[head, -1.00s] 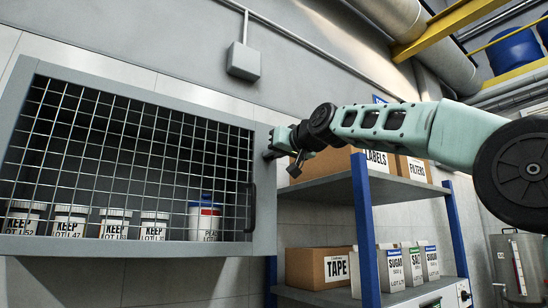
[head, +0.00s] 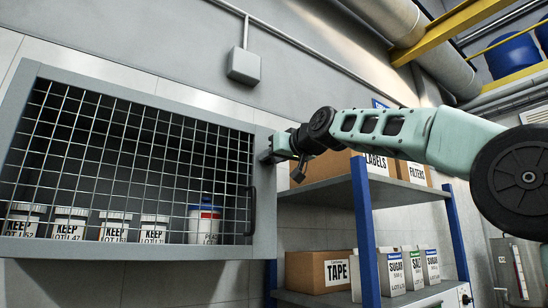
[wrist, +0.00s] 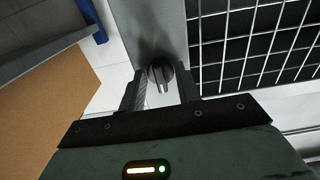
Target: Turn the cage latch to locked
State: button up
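The cage (head: 130,150) is a grey-framed wall cabinet with a wire mesh front at the left of the head view. Its latch is a dark round knob with a paler bar (wrist: 160,76) on the grey frame, seen in the wrist view. The bar points roughly towards my gripper. My gripper (wrist: 161,88) is open, with one finger on each side of the knob and small gaps visible. I cannot tell how deep the fingers reach. In the head view my gripper (head: 272,151) is at the cage's right frame edge and hides the latch.
Inside the cage stand several white KEEP tubs (head: 70,222) and a red-and-blue-marked container (head: 205,222). A black handle (head: 252,210) is below the gripper. A shelf with blue posts (head: 362,215) and boxes stands close on the right. A grey wall box (head: 243,65) is above.

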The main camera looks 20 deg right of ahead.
jog(key=b+v, duration=0.8)
jog(key=v, duration=0.9)
jog(key=shift+s, duration=0.2)
